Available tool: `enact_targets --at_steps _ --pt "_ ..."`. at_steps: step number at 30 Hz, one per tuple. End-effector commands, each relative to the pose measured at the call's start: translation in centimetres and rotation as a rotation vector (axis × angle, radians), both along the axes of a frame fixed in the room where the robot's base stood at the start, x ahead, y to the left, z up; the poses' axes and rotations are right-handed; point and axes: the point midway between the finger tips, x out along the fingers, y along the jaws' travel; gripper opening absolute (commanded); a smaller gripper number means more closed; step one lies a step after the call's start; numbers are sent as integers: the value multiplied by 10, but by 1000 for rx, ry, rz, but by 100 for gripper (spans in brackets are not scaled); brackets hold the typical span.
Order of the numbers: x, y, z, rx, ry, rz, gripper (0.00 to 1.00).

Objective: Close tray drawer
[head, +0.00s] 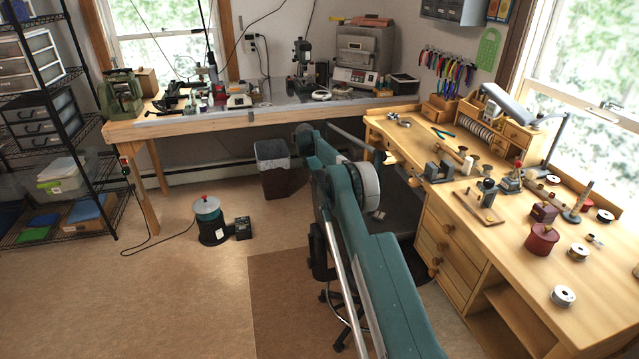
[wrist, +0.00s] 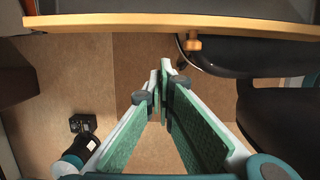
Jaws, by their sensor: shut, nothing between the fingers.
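In the wrist view, the tray drawer shows across the top as a light wooden front edge (wrist: 130,20) with a dark surface behind it. A round wooden knob (wrist: 193,43) sticks out from this edge toward my gripper. My gripper (wrist: 161,86) is shut and empty. In the picture its tips lie below the wooden edge and a little left of the knob, apart from both. In the head view, my arm reaches toward the wooden workbench (head: 470,215) and hides part of the area beside it. I cannot make out my fingertips or the drawer clearly there.
A black chair (wrist: 255,55) is close on the right in the wrist view. A bin (head: 272,170) stands under the back table (head: 180,125). A tumbler (head: 208,215) and a black box (head: 243,228) are on the floor. The floor left of my arm is mostly clear.

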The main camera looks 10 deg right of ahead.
Motion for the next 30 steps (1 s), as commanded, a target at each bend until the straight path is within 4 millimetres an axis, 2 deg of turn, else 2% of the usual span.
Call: enact_targets --at_steps 1,8,12,18,30 --pt "0 -2 -10 0 0 0 0" --pt "0 -10 -44 0 0 0 0" --pt "0 -29 -43 0 0 -1 0" --pt "0 -45 -42 0 0 0 0" --pt "0 -50 -41 0 0 1 0"
